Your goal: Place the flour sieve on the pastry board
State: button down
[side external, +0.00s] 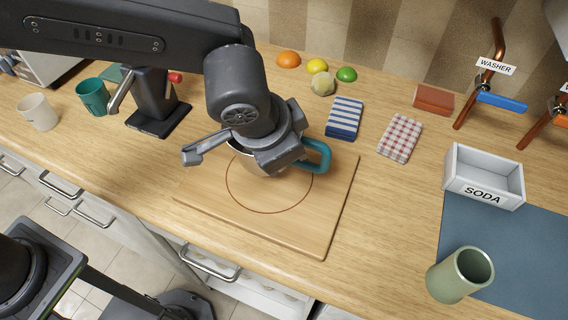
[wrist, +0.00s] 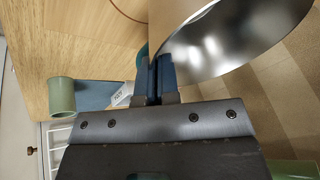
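The flour sieve shows as a shiny metal bowl (wrist: 225,45) in the wrist view and a teal loop handle (side external: 319,155) in the side view. In the side view my gripper (side external: 285,158) hides most of the bowl. The pastry board (side external: 325,222) is a flat wooden board marked with a dark ring. The sieve is over the back part of the board, behind the ring's middle. I cannot tell whether the bowl touches the board.
Fruit (side external: 317,66) sits behind. A SODA tray (side external: 485,178) and green cup (side external: 460,275) stand at right. A teal mug (side external: 92,97) is at left.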

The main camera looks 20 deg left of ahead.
jog(key=shift+s+d+f, duration=0.1)
jog(key=shift+d+f, duration=0.1)
jog(key=shift+f, duration=0.9)
jog(key=shift+d+f, duration=0.2)
jog(key=shift+f, duration=0.9)
jog(key=shift+f, duration=0.15)
jog(key=c, duration=1.4)
grip_release()
jog(key=shift+o, duration=0.2)
